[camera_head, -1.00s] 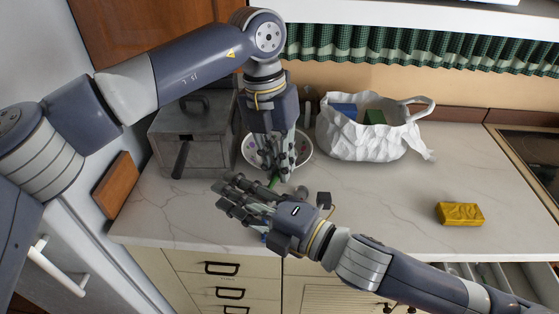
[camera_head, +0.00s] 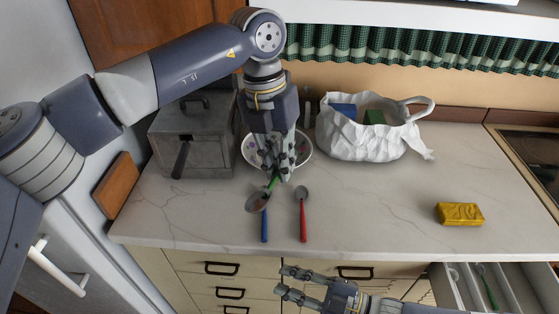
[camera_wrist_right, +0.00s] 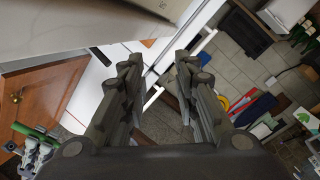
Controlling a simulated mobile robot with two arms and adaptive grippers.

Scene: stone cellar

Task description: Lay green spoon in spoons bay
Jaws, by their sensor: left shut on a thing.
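My left gripper (camera_head: 286,174) is shut on the green handle of the green spoon (camera_head: 271,184), above the front part of the counter. A spoon bowl at its lower end overlaps the blue-handled spoon (camera_head: 264,228), so I cannot tell the two bowls apart fully. A red-handled spoon (camera_head: 303,222) lies to the right. My right gripper (camera_head: 281,281) is in front of the counter, low in the head view; its fingers stand apart and empty in the right wrist view (camera_wrist_right: 158,75). The open drawer (camera_head: 513,292) at lower right has compartments; a green-handled utensil (camera_head: 488,289) lies in one. Which is the spoons bay is unclear.
A bowl (camera_head: 249,158) stands behind my left gripper. A grey metal box (camera_head: 205,150) is left of it, a white bag (camera_head: 360,142) right of it. A yellow packet (camera_head: 460,214) lies on the right of the counter (camera_head: 385,205), whose middle is clear.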

